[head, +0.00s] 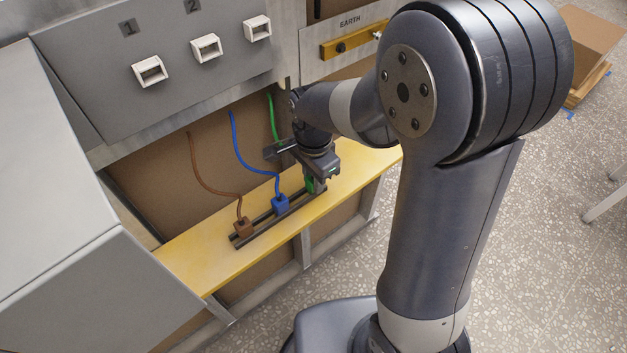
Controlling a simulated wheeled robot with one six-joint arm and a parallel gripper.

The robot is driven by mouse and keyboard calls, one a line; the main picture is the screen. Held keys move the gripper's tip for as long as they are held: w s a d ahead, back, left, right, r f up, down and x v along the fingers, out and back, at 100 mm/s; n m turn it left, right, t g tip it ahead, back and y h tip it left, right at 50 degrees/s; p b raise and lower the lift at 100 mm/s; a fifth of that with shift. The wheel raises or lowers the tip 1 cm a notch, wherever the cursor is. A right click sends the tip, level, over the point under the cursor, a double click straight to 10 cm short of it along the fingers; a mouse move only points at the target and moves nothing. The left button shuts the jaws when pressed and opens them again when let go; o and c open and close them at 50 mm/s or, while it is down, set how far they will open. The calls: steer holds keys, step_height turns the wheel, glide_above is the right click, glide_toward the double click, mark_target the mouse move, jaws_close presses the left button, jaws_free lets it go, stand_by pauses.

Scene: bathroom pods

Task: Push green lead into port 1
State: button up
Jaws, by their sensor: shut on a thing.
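The green lead (272,118) hangs down the brown back panel at the right of the lead row. Its green plug (311,187) sits at the right end of the dark rail, under my gripper (310,178). My gripper is shut on the green plug, mostly hiding it. I cannot tell whether the plug is clear of the rail. Port 1 (150,71) is the leftmost white socket on the grey panel, under the label "1". It looks empty and is up and left of my gripper.
A blue lead's plug (280,203) and a brown lead's plug (243,227) stand on the dark rail (262,221) on the yellow shelf (185,262). Port 2 (206,47) and another white socket (257,28) are right of port 1. A grey cabinet (60,190) stands at left.

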steer(key=shift+r, duration=0.15)
step_height(320, 180, up, 10)
steer(key=shift+f+p, duration=0.15)
steer(key=shift+p, duration=0.15)
steer(key=shift+d, duration=0.1)
